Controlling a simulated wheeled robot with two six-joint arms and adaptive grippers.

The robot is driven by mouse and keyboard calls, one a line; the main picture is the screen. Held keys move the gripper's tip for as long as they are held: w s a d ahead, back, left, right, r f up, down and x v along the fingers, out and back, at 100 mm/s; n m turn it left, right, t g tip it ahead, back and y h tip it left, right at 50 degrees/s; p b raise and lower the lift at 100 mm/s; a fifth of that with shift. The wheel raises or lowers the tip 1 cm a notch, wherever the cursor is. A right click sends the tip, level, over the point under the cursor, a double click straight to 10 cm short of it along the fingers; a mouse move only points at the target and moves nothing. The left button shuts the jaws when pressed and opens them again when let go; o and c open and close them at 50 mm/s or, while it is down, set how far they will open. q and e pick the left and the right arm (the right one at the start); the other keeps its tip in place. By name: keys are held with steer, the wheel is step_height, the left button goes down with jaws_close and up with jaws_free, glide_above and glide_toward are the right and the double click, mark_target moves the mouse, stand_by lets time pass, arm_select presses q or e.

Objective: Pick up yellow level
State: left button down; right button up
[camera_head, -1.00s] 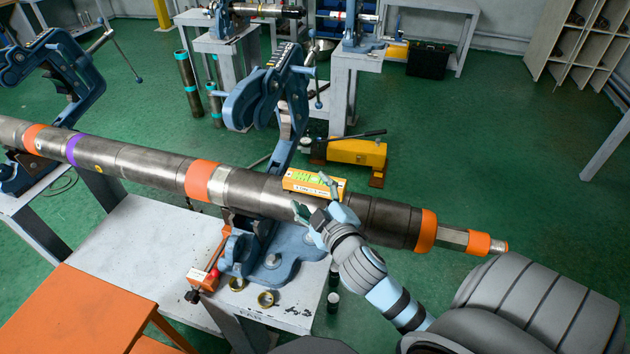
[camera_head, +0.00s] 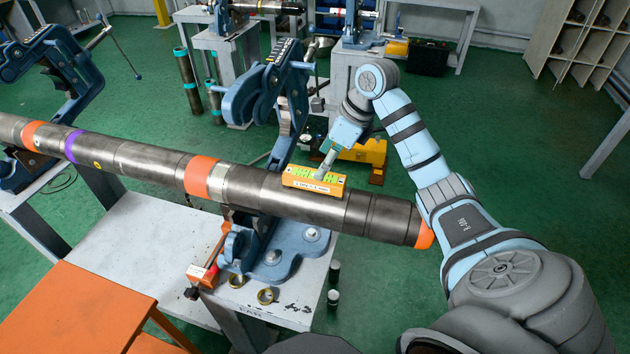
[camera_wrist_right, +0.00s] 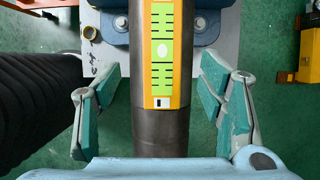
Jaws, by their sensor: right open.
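The yellow level (camera_head: 314,180) lies on top of the dark pipe (camera_head: 270,194), lengthwise along it, just right of the open vise. In the right wrist view the level (camera_wrist_right: 161,60) shows green panels on its yellow body, resting on the pipe (camera_wrist_right: 160,130). My right gripper (camera_head: 326,165) is above the level in the head view, at its right part. In the right wrist view my right gripper (camera_wrist_right: 162,105) is open, with teal finger pads on either side of the pipe and level, apart from both. My left gripper is not in view.
The blue vise (camera_head: 262,100) stands open beside the level, its upper jaw raised. It sits on a white table (camera_head: 150,240) with tape rolls (camera_head: 266,296). An orange table (camera_head: 75,310) is at lower left. A yellow machine (camera_head: 368,152) stands on the green floor behind.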

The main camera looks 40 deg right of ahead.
mark_target(314, 182)
steer(key=x, duration=0.8)
steer(key=shift+w, duration=0.15)
steer(key=shift+d+r, duration=0.1)
jaws_close()
